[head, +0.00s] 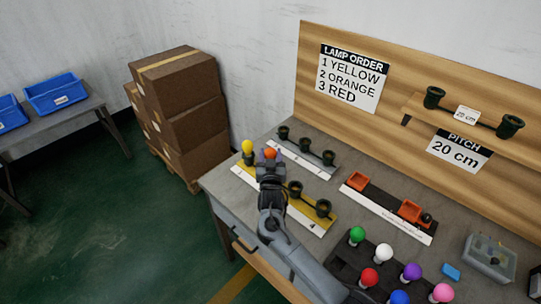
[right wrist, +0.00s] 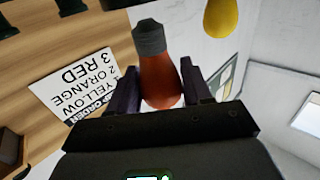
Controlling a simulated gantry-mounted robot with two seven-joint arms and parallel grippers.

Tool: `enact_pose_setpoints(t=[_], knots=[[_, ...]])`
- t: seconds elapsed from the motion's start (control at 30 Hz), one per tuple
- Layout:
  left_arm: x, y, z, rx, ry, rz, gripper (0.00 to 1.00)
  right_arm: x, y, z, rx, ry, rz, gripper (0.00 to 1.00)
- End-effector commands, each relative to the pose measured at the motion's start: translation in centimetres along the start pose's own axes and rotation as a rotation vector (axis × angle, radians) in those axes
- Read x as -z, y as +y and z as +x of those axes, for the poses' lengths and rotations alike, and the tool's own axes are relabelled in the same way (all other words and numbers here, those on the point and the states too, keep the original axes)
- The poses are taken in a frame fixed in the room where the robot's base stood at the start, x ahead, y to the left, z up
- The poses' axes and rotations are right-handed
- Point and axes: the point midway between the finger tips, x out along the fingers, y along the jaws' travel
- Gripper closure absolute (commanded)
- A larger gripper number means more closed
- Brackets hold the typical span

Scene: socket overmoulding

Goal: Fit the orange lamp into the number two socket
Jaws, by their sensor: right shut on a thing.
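The orange lamp (head: 269,153) is between the fingers of my right gripper (head: 269,160), above the near socket strip. The right wrist view shows the orange bulb (right wrist: 161,82) with its grey base (right wrist: 148,38) pointing away from the gripper (right wrist: 158,92), which is shut on it. The yellow lamp (head: 247,146) stands in the socket at the left end of the yellow strip (head: 240,172). Two empty dark sockets, one (head: 295,187) and another (head: 323,207), show farther right on it. My gripper and arm hide part of the strip, and the number two socket cannot be made out. My left gripper is out of view.
A back strip (head: 318,166) holds three empty sockets. A tray strip (head: 390,213) with orange boxes lies to the right. Green (head: 357,234), white (head: 383,252), red (head: 369,277) and other lamps stand in a dark holder at the front right. A sign (head: 352,77) reads yellow, orange, red.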

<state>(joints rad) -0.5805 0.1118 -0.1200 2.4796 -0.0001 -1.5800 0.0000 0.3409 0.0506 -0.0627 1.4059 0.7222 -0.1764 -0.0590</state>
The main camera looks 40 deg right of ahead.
Motion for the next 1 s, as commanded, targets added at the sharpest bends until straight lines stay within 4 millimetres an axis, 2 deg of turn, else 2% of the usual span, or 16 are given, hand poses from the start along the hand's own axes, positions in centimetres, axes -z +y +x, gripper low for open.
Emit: enact_pose_setpoints(t=[1.0], knots=[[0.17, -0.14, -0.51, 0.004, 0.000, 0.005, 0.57, 0.01, 0.01, 0.02, 0.000, 0.000, 0.000, 0.80]])
